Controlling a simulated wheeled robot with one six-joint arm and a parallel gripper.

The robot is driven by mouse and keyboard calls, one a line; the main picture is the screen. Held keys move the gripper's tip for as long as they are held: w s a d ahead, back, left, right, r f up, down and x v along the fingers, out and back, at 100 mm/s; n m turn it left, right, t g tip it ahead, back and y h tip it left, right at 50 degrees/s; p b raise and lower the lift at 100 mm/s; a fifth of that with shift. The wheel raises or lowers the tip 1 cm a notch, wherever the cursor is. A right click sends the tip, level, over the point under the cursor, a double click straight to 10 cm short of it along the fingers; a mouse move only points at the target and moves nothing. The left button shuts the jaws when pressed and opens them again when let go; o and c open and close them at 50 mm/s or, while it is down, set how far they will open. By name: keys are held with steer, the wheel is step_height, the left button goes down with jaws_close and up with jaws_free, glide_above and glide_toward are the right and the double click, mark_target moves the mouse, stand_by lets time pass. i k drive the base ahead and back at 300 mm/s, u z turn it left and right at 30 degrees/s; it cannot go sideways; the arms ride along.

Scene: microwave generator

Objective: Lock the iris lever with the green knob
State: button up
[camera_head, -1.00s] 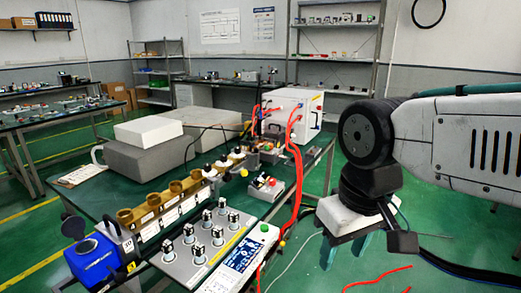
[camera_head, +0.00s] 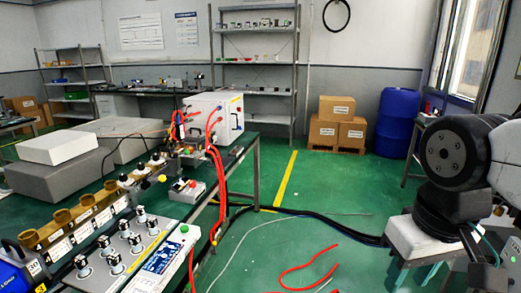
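A small green knob or button (camera_head: 184,229) shows at the top of the white control box with a lit display (camera_head: 163,258), at the lower left of the head view. An iris lever cannot be made out for certain. A row of brass waveguide parts (camera_head: 62,216) runs along the bench, with a small yellow knob (camera_head: 162,178) near its far end. My gripper (camera_head: 419,276) is at the lower right, well away from the bench equipment. Its teal fingers point down, apart and empty, and their tips are partly cut off by the picture's bottom edge.
A panel with several black-topped knobs (camera_head: 114,261) lies beside the brass row. Red cables (camera_head: 215,175) hang from the white unit (camera_head: 215,112) over the bench edge. Loose red and black cables cross the green floor. Boxes (camera_head: 338,125) and a blue barrel (camera_head: 396,122) stand behind.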

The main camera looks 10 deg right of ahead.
mark_target(186, 151)
steer(key=z, duration=0.45)
steer(key=k, duration=0.65)
steer(key=z, duration=0.4)
steer(key=i, duration=1.45)
steer(key=u, duration=1.15)
steer(key=i, duration=1)
steer(key=u, duration=0.7)
